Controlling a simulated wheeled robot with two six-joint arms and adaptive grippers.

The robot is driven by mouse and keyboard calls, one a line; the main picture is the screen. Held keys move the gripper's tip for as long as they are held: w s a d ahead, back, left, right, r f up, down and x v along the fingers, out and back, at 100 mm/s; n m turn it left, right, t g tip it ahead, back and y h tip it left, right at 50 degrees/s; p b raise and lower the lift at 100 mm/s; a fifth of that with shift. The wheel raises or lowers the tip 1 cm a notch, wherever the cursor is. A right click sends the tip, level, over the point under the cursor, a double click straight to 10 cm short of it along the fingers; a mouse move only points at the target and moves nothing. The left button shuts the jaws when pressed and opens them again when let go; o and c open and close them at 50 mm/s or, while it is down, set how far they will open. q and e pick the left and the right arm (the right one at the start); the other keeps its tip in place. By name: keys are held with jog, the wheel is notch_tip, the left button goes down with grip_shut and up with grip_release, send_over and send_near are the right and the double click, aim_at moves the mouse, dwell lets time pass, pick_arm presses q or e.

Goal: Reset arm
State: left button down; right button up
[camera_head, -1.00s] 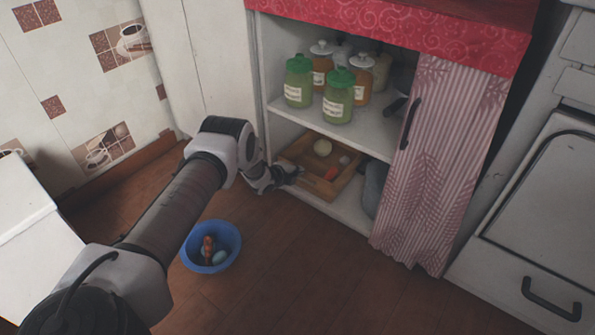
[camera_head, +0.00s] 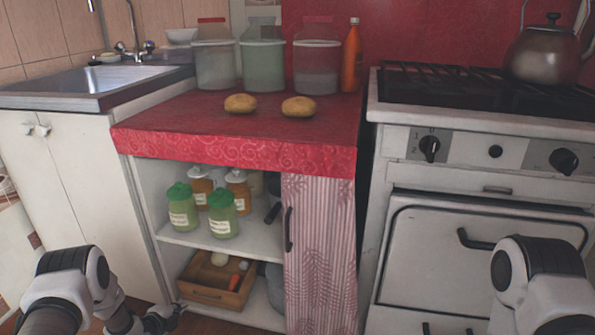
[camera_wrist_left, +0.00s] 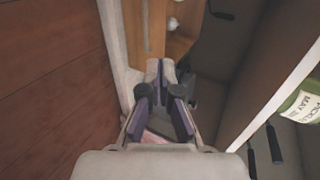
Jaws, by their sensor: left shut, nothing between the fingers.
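My left gripper (camera_head: 165,317) is low at the bottom left of the head view, in front of the open cabinet and near the wooden crate (camera_head: 205,295). Its fingers are shut and empty in the left wrist view (camera_wrist_left: 160,92). The left forearm comes in from the bottom left corner. Part of my right arm shows at the bottom right of the head view, in front of the oven. Its gripper is out of the picture.
The cabinet's upper shelf (camera_head: 255,238) holds several jars, including a green-lidded jar (camera_head: 222,215). A striped curtain (camera_head: 318,260) covers its right side. Two potatoes, one of them left (camera_head: 240,103), lie on the red counter (camera_head: 190,130). The stove (camera_head: 470,160) stands right.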

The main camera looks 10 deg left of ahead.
pick_arm(q)
jog(key=d+r+g+h, duration=0.1)
jog(key=d+r+h, duration=0.1)
jog(key=d, duration=0.8)
jog(key=s+d+f+n+g, duration=0.2)
jog(key=s+d+n+g, duration=0.15)
jog(key=s+d, duration=0.65)
jog(key=s+a+r+n+g+y+p, duration=0.15)
jog(key=s+n+g, duration=0.25)
jog(key=s+n, duration=0.75)
jog(key=s+r+n+g+y, duration=0.15)
jog(key=s+n+g, duration=0.25)
jog(key=s, duration=1.4)
notch_tip(320, 180, up, 37)
jog(key=p, duration=3.7)
jog(key=shift+d, duration=0.2)
jog(key=shift+n, duration=0.3)
